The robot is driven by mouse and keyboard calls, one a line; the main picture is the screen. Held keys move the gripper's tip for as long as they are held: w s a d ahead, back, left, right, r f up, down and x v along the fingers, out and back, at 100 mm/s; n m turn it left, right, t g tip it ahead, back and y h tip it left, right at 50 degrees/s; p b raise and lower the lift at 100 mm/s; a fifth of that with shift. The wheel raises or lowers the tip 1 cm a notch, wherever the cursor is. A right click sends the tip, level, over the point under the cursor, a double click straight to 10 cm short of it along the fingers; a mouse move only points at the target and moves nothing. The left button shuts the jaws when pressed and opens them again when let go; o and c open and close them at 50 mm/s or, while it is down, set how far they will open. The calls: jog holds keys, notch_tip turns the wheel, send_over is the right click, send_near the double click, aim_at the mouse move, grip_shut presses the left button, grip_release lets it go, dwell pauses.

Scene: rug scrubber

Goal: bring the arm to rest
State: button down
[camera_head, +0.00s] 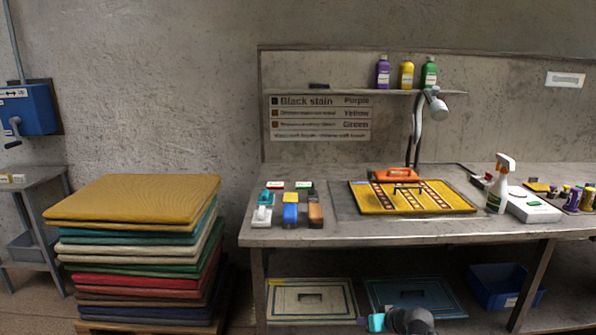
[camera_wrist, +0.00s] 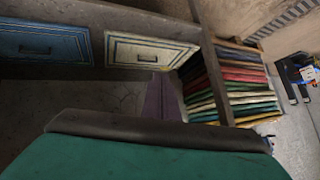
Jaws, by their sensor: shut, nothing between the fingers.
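My gripper (camera_head: 376,322) shows low at the bottom edge of the head view, as a small teal and dark grey shape in front of the table's lower shelf. It is below the table top and apart from the things on it. In the wrist view the fingers (camera_wrist: 160,98) show as one narrow purple-grey wedge, shut and empty. A broad teal and dark part of my own body fills the bottom of that view. Most of the arm is out of view.
A metal table (camera_head: 290,237) carries a yellow rug (camera_head: 450,198) with an orange tool (camera_head: 397,175), a spray bottle (camera_head: 498,185) and several small brushes. Two framed panels (camera_head: 310,283) lie below, beside a blue bin (camera_head: 497,290). A rug stack (camera_head: 140,200) stands left.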

jog(key=s+a+f+g+p, duration=0.2)
jog(key=s+a+f+g, duration=0.25)
jog(key=s+f, duration=0.55)
jog(key=s+a+f+g+p, duration=0.3)
jog(key=s+a+f, duration=0.2)
jog(key=s+f, duration=0.45)
jog(key=s+d+f+m+g+h, duration=0.1)
jog(key=s+d+f+g+h, duration=0.1)
jog(key=s, duration=0.9)
jog(key=s+d+f+m+g+h+p, duration=0.1)
jog(key=s+d+f+g+h, duration=0.1)
jog(key=s, duration=0.9)
jog(key=shift+s+d+f+g+h+p, duration=0.3)
jog(key=shift+d+f+g, duration=0.45)
jog(key=shift+g, duration=0.3)
